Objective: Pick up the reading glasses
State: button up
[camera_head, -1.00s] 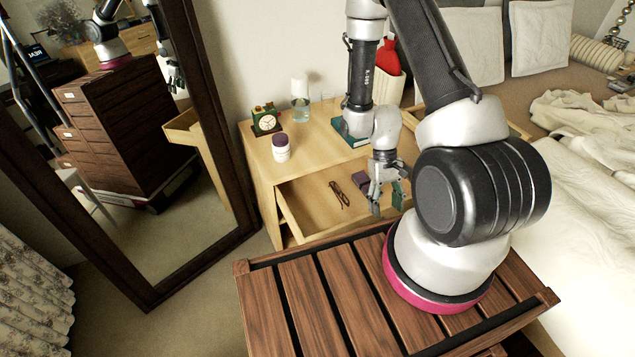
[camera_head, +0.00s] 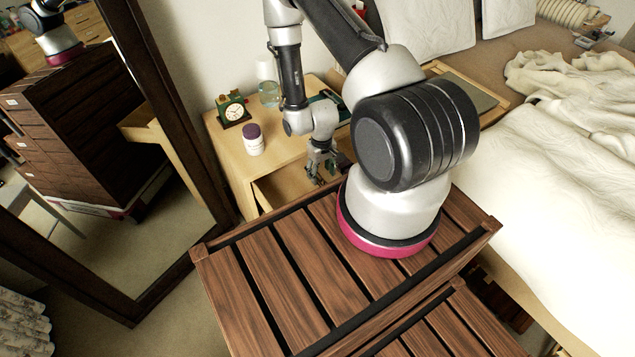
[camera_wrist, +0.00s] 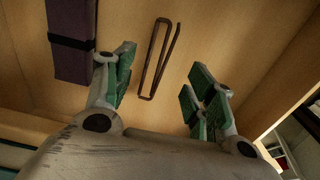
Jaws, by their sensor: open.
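The reading glasses (camera_wrist: 158,62) are folded, with a thin dark brown frame, and lie on the drawer's wooden floor in the wrist view. My gripper (camera_wrist: 162,88) is open, and the glasses show between its green-padded fingers, beyond the fingertips and nearer the left one. They are apart from the fingers in the picture; I cannot tell the height above them. In the head view my gripper (camera_head: 322,172) is over the open drawer (camera_head: 275,185) of the nightstand, and the glasses cannot be made out there.
A dark purple case with a black band (camera_wrist: 72,40) lies left of the glasses. The drawer wall (camera_wrist: 268,70) rises on the right. On the nightstand stand a clock (camera_head: 234,110), a purple-capped bottle (camera_head: 253,143) and a glass (camera_head: 270,93). A mirror (camera_head: 95,150) stands left, a bed (camera_head: 560,190) right.

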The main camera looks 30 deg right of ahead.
aim_at(322, 182)
notch_tip(322, 182, down, 7)
jog(key=shift+d, duration=0.15)
jog(key=shift+c, duration=0.2)
jog(key=c, duration=0.9)
